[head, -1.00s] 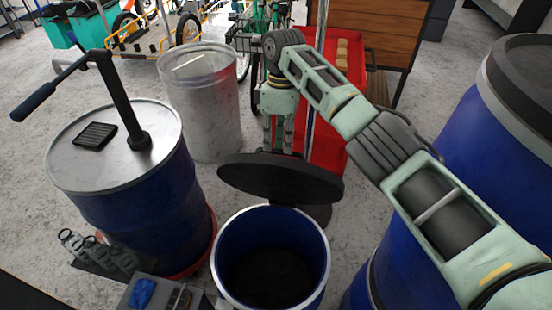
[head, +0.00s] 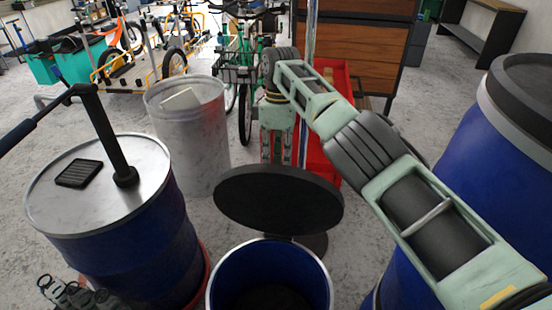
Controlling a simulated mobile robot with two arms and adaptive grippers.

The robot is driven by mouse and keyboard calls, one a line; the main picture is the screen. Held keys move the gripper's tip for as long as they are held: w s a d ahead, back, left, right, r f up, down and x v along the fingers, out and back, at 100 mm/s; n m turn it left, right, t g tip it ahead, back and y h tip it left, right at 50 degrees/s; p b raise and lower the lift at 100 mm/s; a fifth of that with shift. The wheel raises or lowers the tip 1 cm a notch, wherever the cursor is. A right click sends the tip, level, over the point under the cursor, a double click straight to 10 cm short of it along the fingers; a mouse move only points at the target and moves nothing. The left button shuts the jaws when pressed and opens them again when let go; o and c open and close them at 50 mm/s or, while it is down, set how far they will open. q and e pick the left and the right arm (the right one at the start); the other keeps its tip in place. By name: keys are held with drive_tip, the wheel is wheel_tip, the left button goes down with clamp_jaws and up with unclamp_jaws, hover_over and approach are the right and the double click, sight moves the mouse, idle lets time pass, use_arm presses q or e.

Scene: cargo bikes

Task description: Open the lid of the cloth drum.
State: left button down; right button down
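The cloth drum appears to be the small blue drum (head: 322,270) with a light rim, low in the middle of the head view. Its mouth is uncovered and its inside is dark. The round black lid (head: 279,201) stands tilted up at the drum's far side, with its broad face toward me. My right gripper (head: 279,150) points down just behind the lid's upper edge. Its fingertips are hidden by the lid, so I cannot tell whether they touch it or how far apart they are.
A large blue drum (head: 130,245) with a pump stands at left, and a grey bin (head: 190,135) behind it. Another tall blue drum (head: 490,170) stands at right. A red rack (head: 335,80) is behind my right arm. Bikes stand farther back.

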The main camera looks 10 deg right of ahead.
drive_tip(key=f, duration=0.1)
drive_tip(key=s+f, duration=0.1)
drive_tip(key=f, duration=0.1)
drive_tip(key=c, duration=2)
unclamp_jaws()
drive_tip(key=shift+o, duration=0.7)
drive_tip(key=shift+w+d+f, duration=0.1)
drive_tip(key=shift+w+f, duration=0.3)
drive_tip(key=shift+w, duration=0.15)
drive_tip(key=shift+r, duration=0.1)
